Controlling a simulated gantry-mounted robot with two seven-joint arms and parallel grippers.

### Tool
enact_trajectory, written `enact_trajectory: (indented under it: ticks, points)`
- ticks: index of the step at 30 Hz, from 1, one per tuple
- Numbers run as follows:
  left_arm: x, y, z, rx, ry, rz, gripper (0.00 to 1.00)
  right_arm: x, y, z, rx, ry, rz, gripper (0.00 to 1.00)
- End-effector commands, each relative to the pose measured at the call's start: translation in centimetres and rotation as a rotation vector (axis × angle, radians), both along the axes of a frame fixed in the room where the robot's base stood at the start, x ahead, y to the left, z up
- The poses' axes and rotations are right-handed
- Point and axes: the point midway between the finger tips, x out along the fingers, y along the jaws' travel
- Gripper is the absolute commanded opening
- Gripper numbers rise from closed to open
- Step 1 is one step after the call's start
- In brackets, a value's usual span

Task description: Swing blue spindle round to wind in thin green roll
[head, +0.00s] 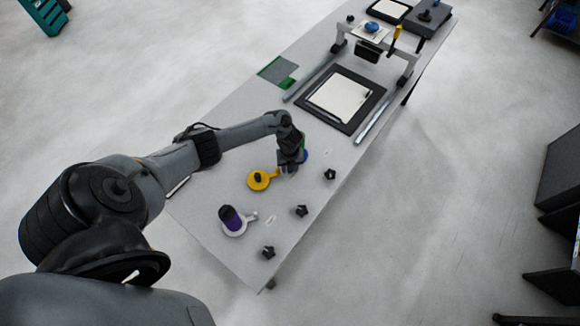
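My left gripper (290,164) reaches down over the table at the blue spindle (305,156). Only a small blue edge of the spindle shows to the right of the gripper. A bit of green (303,142), perhaps the thin green roll, shows just above it, mostly hidden by my wrist. I cannot tell whether the fingers are open or shut, or whether they touch the spindle. My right gripper is not in view.
A yellow spindle (259,180) sits close left of the gripper. A white spindle (234,230) bears a purple roll (231,217) nearer the front. Several black knobs (302,211) line the right edge. A black-framed white sheet (341,98) and a bridge-like frame (372,43) lie farther back.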

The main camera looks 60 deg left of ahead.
Motion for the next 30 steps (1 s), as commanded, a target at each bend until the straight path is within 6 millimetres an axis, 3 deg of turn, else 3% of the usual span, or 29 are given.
enact_trajectory:
  ticks: [13, 30]
  points:
    - [0.1, 0.0, 0.9, 0.0, -0.002, 0.0, 0.42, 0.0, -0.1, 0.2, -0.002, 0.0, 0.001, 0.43]
    - [0.1, 0.1, 9.5, 0.001, -0.003, 0.0, 0.42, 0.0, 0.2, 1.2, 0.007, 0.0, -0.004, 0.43]
